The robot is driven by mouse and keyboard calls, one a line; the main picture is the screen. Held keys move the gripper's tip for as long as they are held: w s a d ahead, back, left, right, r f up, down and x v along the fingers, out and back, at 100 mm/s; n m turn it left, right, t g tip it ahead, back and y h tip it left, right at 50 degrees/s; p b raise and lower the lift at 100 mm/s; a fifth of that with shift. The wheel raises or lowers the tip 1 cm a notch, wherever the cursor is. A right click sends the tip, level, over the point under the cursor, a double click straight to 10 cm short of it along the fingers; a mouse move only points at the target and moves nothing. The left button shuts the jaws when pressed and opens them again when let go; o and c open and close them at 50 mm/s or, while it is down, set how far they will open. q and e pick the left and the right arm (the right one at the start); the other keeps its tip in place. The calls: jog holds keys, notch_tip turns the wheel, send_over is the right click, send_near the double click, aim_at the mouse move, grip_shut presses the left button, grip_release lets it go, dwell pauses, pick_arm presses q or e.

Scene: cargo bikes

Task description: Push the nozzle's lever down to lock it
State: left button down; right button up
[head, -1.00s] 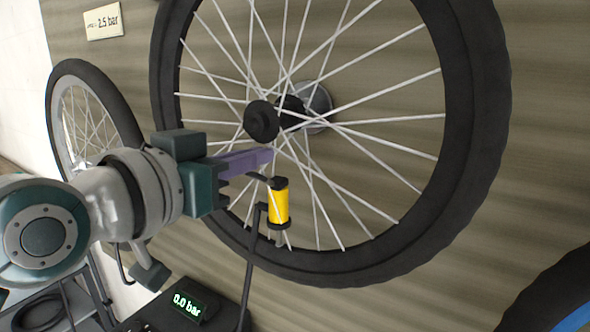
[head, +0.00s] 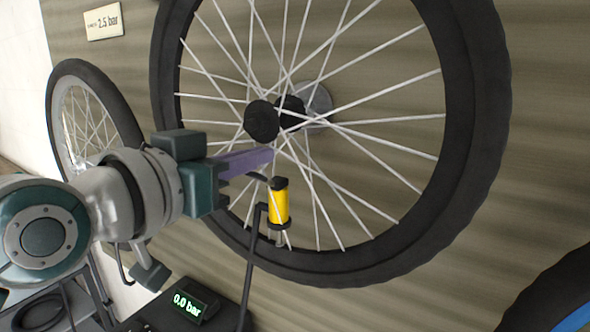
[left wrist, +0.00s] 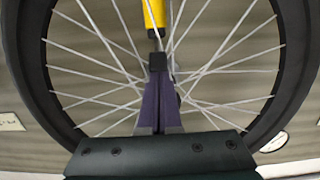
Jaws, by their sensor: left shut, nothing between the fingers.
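The nozzle is a yellow cylinder (head: 279,203) with black ends, upright in front of the lower wheel spokes. A short black lever (head: 257,177) sticks out to the left from its top. My left gripper (head: 268,157), with purple fingers, is shut and empty just above the lever and nozzle top. I cannot tell in the head view whether it touches the lever. In the left wrist view the shut fingertips (left wrist: 158,78) lie close to the nozzle's black end, with its yellow body (left wrist: 154,14) beyond. My right gripper is out of view.
A large spoked wheel with a black tire (head: 470,110) fills the middle, its hub (head: 262,121) behind the gripper. A pump display (head: 188,306) reads 0.0 bar at the bottom. A second wheel (head: 90,120) stands left. A 2.5 bar sign (head: 103,22) hangs upper left.

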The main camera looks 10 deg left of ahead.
pick_arm(q)
jog(key=shift+f, duration=0.15)
jog(key=shift+f+b, duration=0.75)
jog(key=shift+f, duration=0.1)
jog(key=shift+s+a+f+b, duration=0.15)
jog(key=shift+f+b, duration=0.5)
jog(key=shift+f, duration=0.35)
jog(key=shift+w+f, duration=0.2)
jog(key=shift+r, duration=0.1)
jog(key=shift+s+r, duration=0.1)
jog(key=shift+s, duration=0.15)
jog(key=p, duration=0.5)
send_near(272, 183)
jog(key=shift+v, duration=1.5)
